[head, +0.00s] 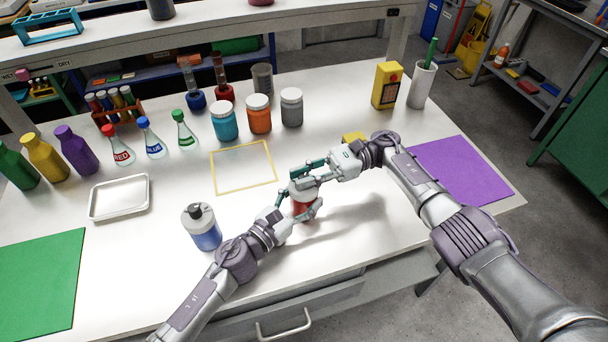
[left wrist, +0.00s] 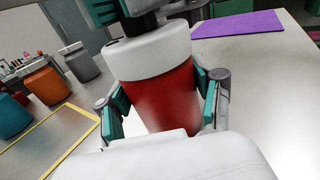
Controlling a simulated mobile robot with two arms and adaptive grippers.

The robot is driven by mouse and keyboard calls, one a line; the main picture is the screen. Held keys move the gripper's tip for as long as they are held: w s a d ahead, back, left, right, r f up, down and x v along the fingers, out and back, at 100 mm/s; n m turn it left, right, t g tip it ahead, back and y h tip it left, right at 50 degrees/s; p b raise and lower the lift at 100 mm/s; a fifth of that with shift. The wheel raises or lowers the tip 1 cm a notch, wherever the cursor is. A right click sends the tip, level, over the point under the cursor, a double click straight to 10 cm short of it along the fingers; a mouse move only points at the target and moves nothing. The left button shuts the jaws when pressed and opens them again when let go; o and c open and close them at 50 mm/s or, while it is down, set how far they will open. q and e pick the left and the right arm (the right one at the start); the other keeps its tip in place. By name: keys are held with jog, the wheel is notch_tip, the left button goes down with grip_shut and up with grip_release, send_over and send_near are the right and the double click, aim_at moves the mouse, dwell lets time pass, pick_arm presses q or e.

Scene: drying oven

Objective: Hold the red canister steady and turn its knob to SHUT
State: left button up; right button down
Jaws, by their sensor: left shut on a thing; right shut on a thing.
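The red canister (head: 302,211) stands on the white table near its front middle. It has a red body and a white top, and shows large in the left wrist view (left wrist: 162,96). My left gripper (head: 291,213) is shut around the red body, with a teal-padded finger on each side; it also shows in the left wrist view (left wrist: 160,101). My right gripper (head: 305,180) is above the canister, shut on the knob at its top. A dark part of the knob (left wrist: 138,24) shows above the white top. Any SHUT mark is hidden or too small to read.
A yellow outlined square (head: 276,174) lies behind the canister. A blue-filled bottle (head: 203,229) stands left of my left gripper. Several lidded jars (head: 259,116) stand farther back. A purple mat (head: 470,172) lies to the right, and a metal tray (head: 91,208) to the left.

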aim_at(304, 176)
jog(key=shift+f, duration=0.15)
jog(key=c, duration=1)
grip_release()
jog(key=shift+o, duration=0.2)
notch_tip(304, 176, up, 10)
jog(key=shift+r, duration=0.1)
